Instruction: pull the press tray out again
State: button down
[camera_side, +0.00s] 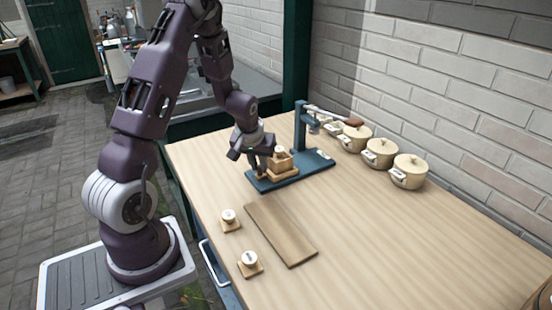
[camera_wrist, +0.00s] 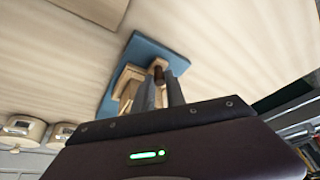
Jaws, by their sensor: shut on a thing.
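The press is a dark blue base (camera_side: 317,158) with an upright post (camera_side: 300,125) and a lever that ends in a brown knob. The wooden press tray (camera_side: 288,172) lies on the left part of the base, clear of the post, and carries a wooden box with a white-topped piece in it. My gripper (camera_side: 262,163) is at the tray's near left end. In the wrist view my gripper (camera_wrist: 160,88) is shut on a small brown handle (camera_wrist: 158,74) of the tray. The fingers hide part of the tray there.
Several cream lidded pots (camera_side: 408,171) stand in a row along the brick wall. A flat brown board (camera_side: 280,233) lies in front of the press. Two small white-topped pieces on wooden squares, one nearer the press (camera_side: 229,220) and one nearer the camera (camera_side: 249,264), stand left of it.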

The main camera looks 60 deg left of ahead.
jog(key=shift+s, duration=0.35)
jog(key=c, duration=1.4)
grip_release()
jog(key=shift+d+r, duration=0.1)
jog(key=shift+r, duration=0.2)
jog(key=v, duration=0.6)
jog(key=shift+s+r, duration=0.15)
jog(key=shift+r, duration=0.05)
jog(key=shift+d, duration=0.1)
